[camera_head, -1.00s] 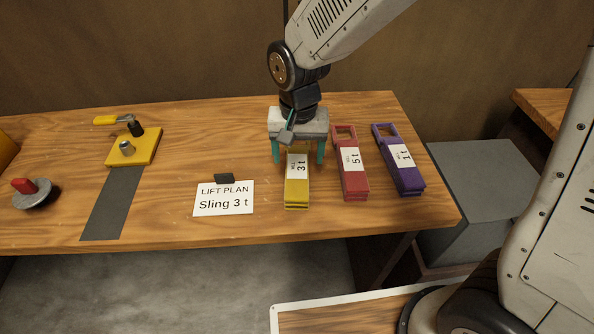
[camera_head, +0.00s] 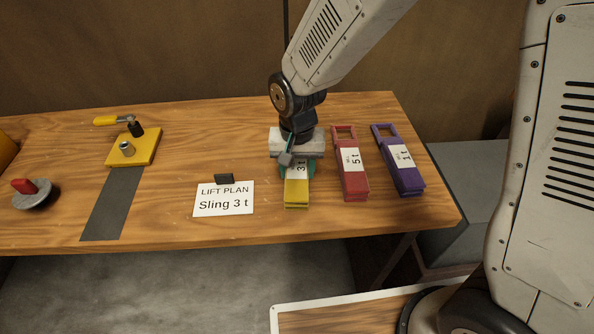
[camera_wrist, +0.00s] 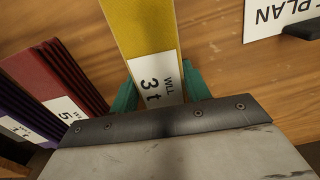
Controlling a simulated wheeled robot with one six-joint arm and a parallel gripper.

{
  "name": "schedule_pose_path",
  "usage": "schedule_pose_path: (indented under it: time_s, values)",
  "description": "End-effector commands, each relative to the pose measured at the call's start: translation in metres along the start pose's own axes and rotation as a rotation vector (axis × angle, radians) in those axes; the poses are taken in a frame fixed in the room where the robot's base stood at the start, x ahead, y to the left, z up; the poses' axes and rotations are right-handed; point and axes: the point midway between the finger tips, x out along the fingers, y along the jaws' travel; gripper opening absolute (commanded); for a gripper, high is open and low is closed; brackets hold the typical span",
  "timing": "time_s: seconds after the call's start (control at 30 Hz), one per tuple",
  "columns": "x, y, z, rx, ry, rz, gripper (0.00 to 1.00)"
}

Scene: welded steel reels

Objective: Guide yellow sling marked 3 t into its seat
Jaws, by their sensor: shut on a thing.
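The yellow sling (camera_head: 297,192), with a white label reading 3 t, lies folded on the wooden bench. It also shows in the wrist view (camera_wrist: 143,28), with its label between the two green fingers. My gripper (camera_head: 297,172) is over the sling's far part and shut on it, one finger on each side. The sling's far end is hidden under my gripper.
A red sling marked 5 t (camera_head: 354,183) and a purple sling marked 1 t (camera_head: 407,178) lie close on the right. A LIFT PLAN card (camera_head: 223,208) reading Sling 3 t is at the left. A grey strip (camera_head: 112,205) and a red-topped disc (camera_head: 33,195) lie further left.

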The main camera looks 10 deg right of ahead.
Motion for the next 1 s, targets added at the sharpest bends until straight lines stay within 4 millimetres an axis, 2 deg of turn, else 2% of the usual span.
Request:
schedule_pose_path:
  time_s: [0.17, 0.27, 0.5, 0.7, 0.8, 1.0]
  values:
    - [-0.003, 0.0, -0.001, 0.0, 0.002, -0.001, 0.1]
    - [-0.014, -0.001, -0.001, 0.0, 0.004, -0.003, 0.1]
    - [-0.061, -0.001, -0.001, 0.0, 0.005, -0.004, 0.1]
    - [-0.091, -0.001, -0.001, 0.0, 0.004, -0.003, 0.1]
    - [-0.099, 0.0, -0.001, 0.0, 0.002, -0.002, 0.1]
    - [-0.101, 0.0, 0.0, 0.0, 0.0, 0.0, 0.1]
